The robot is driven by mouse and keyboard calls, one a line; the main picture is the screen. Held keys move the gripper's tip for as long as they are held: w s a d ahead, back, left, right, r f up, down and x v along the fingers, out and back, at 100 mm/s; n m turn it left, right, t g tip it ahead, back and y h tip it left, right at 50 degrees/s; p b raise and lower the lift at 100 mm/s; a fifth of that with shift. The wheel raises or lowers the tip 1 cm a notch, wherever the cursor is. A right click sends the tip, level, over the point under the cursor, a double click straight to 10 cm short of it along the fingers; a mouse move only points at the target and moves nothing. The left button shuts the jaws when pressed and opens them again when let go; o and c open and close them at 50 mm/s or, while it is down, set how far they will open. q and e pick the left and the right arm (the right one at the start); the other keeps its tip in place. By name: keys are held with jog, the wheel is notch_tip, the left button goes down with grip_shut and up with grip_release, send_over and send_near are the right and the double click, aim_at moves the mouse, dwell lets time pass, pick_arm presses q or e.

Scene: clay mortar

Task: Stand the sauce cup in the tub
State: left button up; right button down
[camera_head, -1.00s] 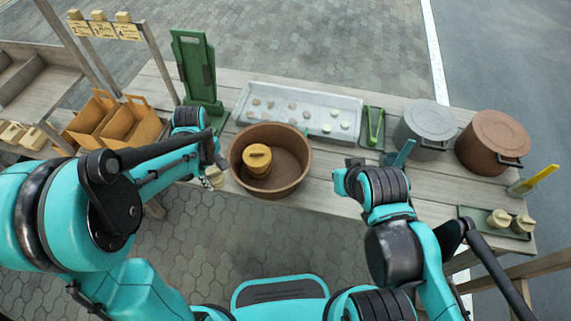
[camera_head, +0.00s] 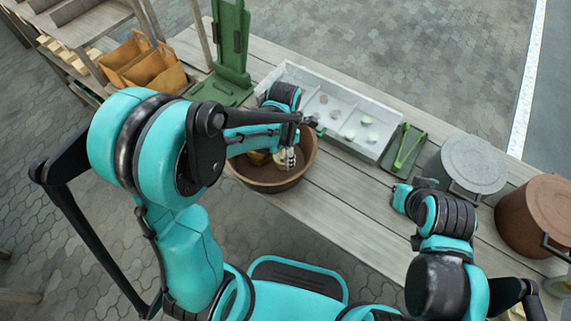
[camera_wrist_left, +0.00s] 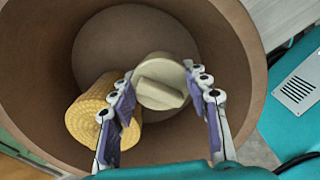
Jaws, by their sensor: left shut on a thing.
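The brown round tub (camera_head: 300,165) stands on the wooden table and is partly covered by my left arm. My left gripper (camera_wrist_left: 163,103) is shut on the cream sauce cup (camera_wrist_left: 161,80), whose round top with a raised bar faces the left wrist camera. The cup also shows small in the head view (camera_head: 288,160), over the tub's inside. I cannot tell whether it touches the floor of the tub. A yellow woven container (camera_wrist_left: 93,110) lies beside it in the tub. My right gripper (camera_head: 402,194) is over the table; its jaws are unclear.
A pale tray with small pieces (camera_head: 365,135) lies behind the tub. Green tongs (camera_head: 408,152) lie on a tray, near a grey pot (camera_head: 470,165) and brown pot (camera_head: 537,215). A green stand (camera_head: 228,55) and brown baskets (camera_head: 150,68) are at left.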

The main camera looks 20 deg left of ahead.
aim_at(284, 163)
pick_arm(q)
notch_tip(284, 163, down, 4)
jog(key=shift+f+b, duration=0.2)
jog(key=shift+b, duration=0.75)
jog(key=shift+r, duration=0.1)
jog(key=o, duration=1.2)
